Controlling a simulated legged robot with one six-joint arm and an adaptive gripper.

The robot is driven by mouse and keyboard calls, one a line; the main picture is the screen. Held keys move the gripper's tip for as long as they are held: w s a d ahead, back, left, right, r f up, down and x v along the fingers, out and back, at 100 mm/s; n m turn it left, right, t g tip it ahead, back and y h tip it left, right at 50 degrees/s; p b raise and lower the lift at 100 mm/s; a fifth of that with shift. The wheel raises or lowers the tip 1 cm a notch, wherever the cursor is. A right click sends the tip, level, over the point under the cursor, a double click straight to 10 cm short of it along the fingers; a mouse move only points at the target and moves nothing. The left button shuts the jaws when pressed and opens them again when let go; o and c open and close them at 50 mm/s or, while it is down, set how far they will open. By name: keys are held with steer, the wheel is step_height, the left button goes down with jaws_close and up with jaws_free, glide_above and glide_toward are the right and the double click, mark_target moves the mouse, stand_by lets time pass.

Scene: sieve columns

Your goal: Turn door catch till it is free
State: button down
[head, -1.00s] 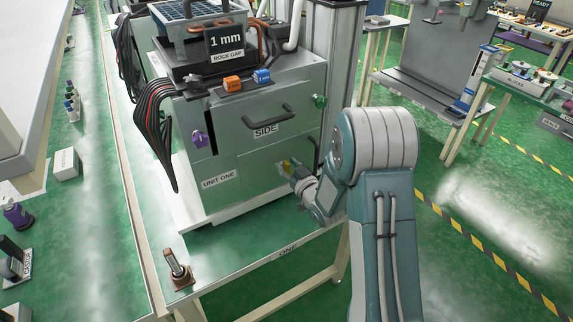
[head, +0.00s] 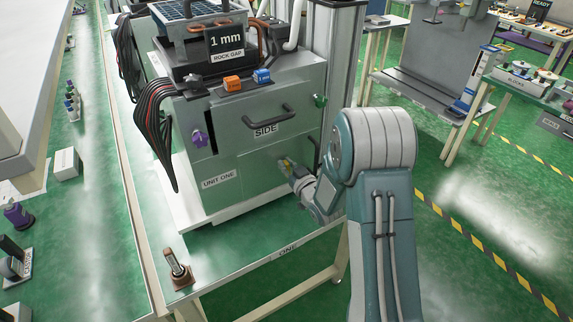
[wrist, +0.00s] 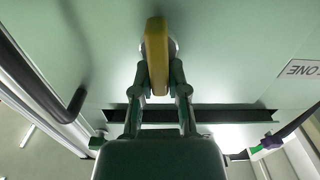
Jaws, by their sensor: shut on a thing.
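The door catch (wrist: 156,55) is a yellow, long flat handle on a round metal boss, set on a pale green-grey panel. In the head view the yellow catch (head: 285,162) shows low on the face of the unit's side panel (head: 240,165), partly hidden by my gripper. My gripper (wrist: 160,84) has a finger on each side of the catch's near end and is shut on it. In the wrist view the catch points nearly straight up and down. Its mounting is partly hidden behind the handle.
A black handle (head: 268,121) sits above the catch, with a purple knob (head: 200,138) and a green knob (head: 320,101) on the panel's sides. A dark slot (wrist: 230,116) crosses the panel close to my fingers. The bench front (head: 287,250) lies below.

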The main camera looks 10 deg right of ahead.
mark_target(275, 168)
steer(key=n, duration=0.4)
steer(key=a+f+n, duration=0.1)
steer(key=n, duration=0.8)
steer(key=shift+s+a+f+n, duration=0.3)
steer(key=shift+a+f+n, duration=0.05)
steer(key=shift+a+n, duration=0.05)
steer(key=shift+f+n, duration=0.2)
steer(key=shift+n, duration=0.65)
steer(key=shift+f+n, duration=0.15)
steer(key=shift+n, duration=0.7)
steer(key=shift+s+a+f, duration=0.1)
steer(key=c, duration=0.6)
jaws_free()
steer(key=shift+c, duration=0.2)
